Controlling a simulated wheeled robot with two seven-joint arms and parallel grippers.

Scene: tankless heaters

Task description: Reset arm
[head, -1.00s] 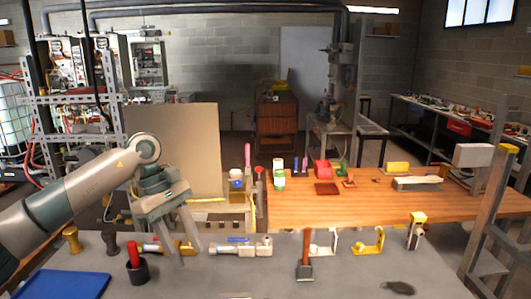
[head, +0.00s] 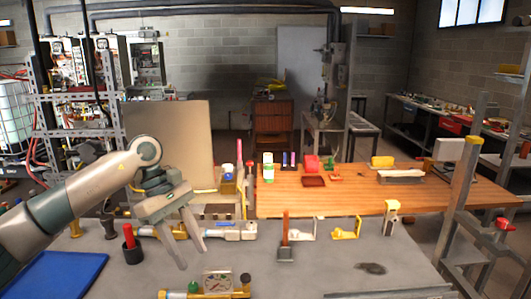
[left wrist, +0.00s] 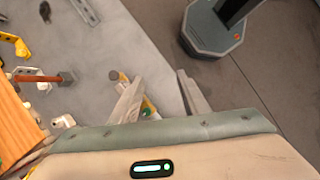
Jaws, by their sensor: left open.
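My left arm (head: 85,188) reaches in from the left in the head view. Its gripper (head: 194,258) is open and empty, fingers pointing down above the left part of the grey table (head: 335,262). In the left wrist view the two fingers (left wrist: 158,82) are spread apart. A valve assembly (left wrist: 148,105) shows partly behind one finger, and nothing is held. My right gripper is not in view.
A blue tray (head: 55,275), a black cup with a red-handled tool (head: 130,245) and a hammer (head: 285,240) are on the grey table. A valve assembly with a gauge plate (head: 217,284) lies at the front. A wooden bench (head: 350,195) stands behind.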

